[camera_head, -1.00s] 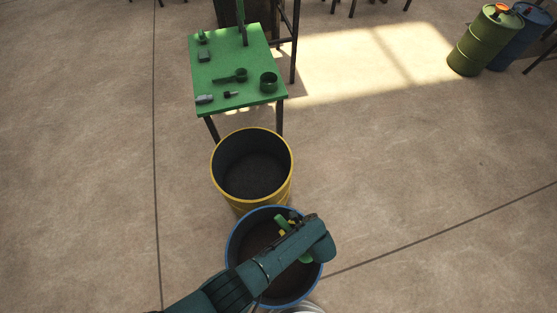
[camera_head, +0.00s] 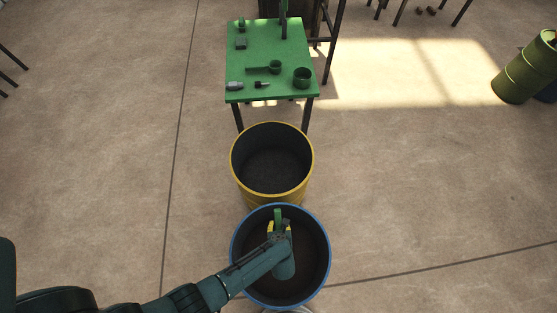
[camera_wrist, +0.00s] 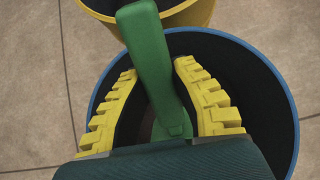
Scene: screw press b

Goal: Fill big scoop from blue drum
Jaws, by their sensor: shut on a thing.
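The blue drum (camera_head: 329,262), with a dark inside and a brownish fill, stands open at the bottom of the head view. Its blue rim (camera_wrist: 290,95) also curves around my gripper in the wrist view. My gripper (camera_head: 279,226), with yellow fingers, is over the drum's opening. It is shut on the green handle of the big scoop (camera_head: 278,214), with a finger on each side of the handle (camera_wrist: 148,40) in the wrist view. The scoop's bowl is hidden behind my gripper, so I cannot tell whether it holds anything.
A yellow drum (camera_head: 233,170) stands right behind the blue one. Beyond it is a green table (camera_head: 262,45) with a smaller green scoop (camera_head: 265,68), a green cup (camera_head: 302,78) and small parts.

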